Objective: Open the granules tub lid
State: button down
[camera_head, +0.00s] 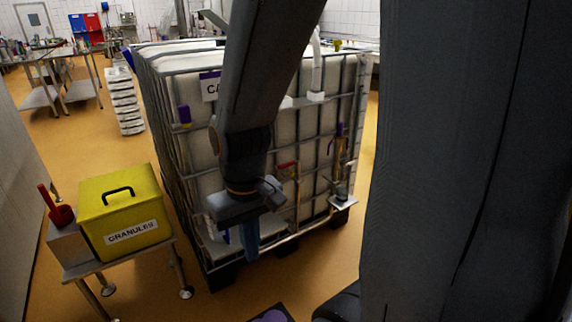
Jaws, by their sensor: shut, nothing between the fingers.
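The granules tub (133,235) is yellow, with a white "GRANULES" label on its front. It stands on a small metal stand at the left. Its yellow lid (95,197) lies flat on top, closed, with a black bar handle (118,191). My gripper (250,250) hangs to the right of the tub, in front of the large caged tank, pointing down. It is shut and empty, apart from the lid. The fingertips show only partly and are dark.
A red scoop (60,212) stands in a grey holder left of the tub. The metal stand (88,268) has thin legs. A large caged white tank (185,150) fills the middle behind my arm. Open yellow floor (90,140) lies behind the tub.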

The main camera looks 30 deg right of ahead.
aim_at(110, 193)
jog(key=u, duration=0.1)
jog(key=i, duration=1.1)
jog(key=z, duration=0.05)
